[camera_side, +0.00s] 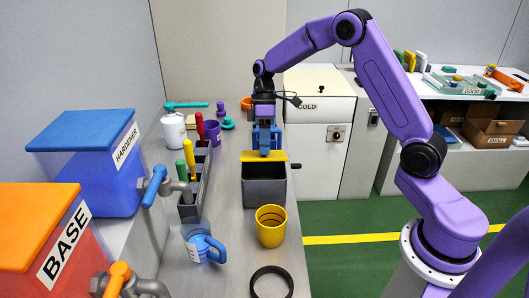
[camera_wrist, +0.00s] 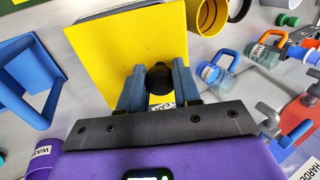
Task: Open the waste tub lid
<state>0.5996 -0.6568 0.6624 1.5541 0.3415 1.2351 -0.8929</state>
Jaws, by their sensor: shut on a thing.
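The waste tub is a dark grey box (camera_side: 264,192) on the bench in the side view, with a yellow lid (camera_side: 250,156) at its top. Dark grey tub wall shows below the lid; I cannot tell the lid's exact tilt. In the wrist view the lid (camera_wrist: 120,45) is a broad yellow plate with a black knob (camera_wrist: 160,76). My gripper (camera_side: 265,153) points down at the lid from above. Its blue fingers (camera_wrist: 158,82) are shut on the knob, one on each side. A small white label beneath the knob is partly hidden by the gripper.
A yellow cup (camera_side: 271,227) and black ring (camera_side: 271,283) stand in front of the tub. A grey rack of coloured-handled tools (camera_side: 196,184) and a blue-handled jug (camera_side: 200,246) are to its left. The white COLD chest (camera_side: 313,137) is behind right.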

